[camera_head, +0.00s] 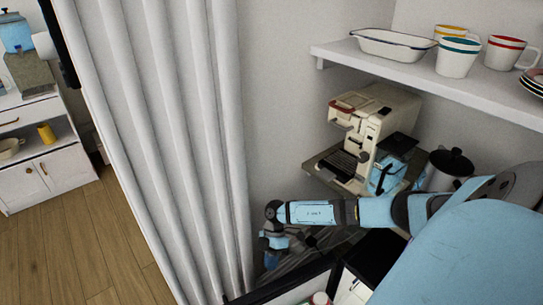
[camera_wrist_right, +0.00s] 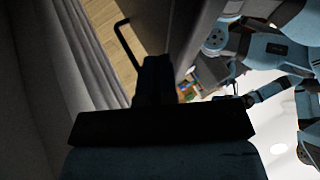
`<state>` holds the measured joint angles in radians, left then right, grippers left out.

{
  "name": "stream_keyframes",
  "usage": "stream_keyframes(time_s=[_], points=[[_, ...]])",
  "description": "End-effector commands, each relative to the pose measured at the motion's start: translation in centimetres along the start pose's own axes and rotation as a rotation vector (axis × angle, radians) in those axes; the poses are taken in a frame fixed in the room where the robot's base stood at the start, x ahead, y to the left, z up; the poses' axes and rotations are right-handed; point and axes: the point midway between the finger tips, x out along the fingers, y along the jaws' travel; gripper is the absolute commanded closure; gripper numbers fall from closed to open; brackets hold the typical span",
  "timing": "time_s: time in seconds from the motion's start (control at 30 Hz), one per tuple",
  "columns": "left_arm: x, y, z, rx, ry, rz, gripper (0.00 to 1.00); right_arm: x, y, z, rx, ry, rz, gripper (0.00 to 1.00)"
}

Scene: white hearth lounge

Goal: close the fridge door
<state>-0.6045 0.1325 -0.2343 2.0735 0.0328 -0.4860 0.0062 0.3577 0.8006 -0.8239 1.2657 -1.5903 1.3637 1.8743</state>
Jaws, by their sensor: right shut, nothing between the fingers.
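At the bottom edge of the head view, a dark-edged panel (camera_head: 282,287) juts out diagonally and looks like the open fridge door. Pale and red items show beside its edge, and the rest is cut off by the frame. A dark and white box (camera_head: 372,262), which may be the fridge body, is partly hidden by my right arm. In the right wrist view the gripper (camera_wrist_right: 153,75) is a dark shape. Whether it touches the door cannot be told. My left gripper is not visible.
A white pleated curtain (camera_head: 175,130) hangs left of my right gripper. A coffee machine (camera_head: 372,125) and a dark-lidded pot (camera_head: 447,170) stand behind the arm. A wall shelf (camera_head: 440,85) holds crockery above. Open wooden floor (camera_head: 75,245) lies at far left.

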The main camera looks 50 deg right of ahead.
Motion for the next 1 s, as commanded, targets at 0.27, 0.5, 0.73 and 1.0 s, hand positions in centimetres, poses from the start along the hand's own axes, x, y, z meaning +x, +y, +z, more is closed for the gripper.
stream_keyframes(time_s=[0.27,0.5,0.73,1.0], points=[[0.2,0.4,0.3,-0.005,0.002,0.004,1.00,4.1,0.0,-0.1,-0.001,0.001,0.000,1.00],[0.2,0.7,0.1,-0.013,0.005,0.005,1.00,4.9,0.0,-0.1,-0.002,0.002,0.002,1.00],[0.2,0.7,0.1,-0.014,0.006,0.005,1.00,4.9,0.0,-0.1,-0.002,0.002,0.002,1.00],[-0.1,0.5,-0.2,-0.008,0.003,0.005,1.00,4.8,-0.6,0.2,-0.016,-0.007,-0.007,1.00]])
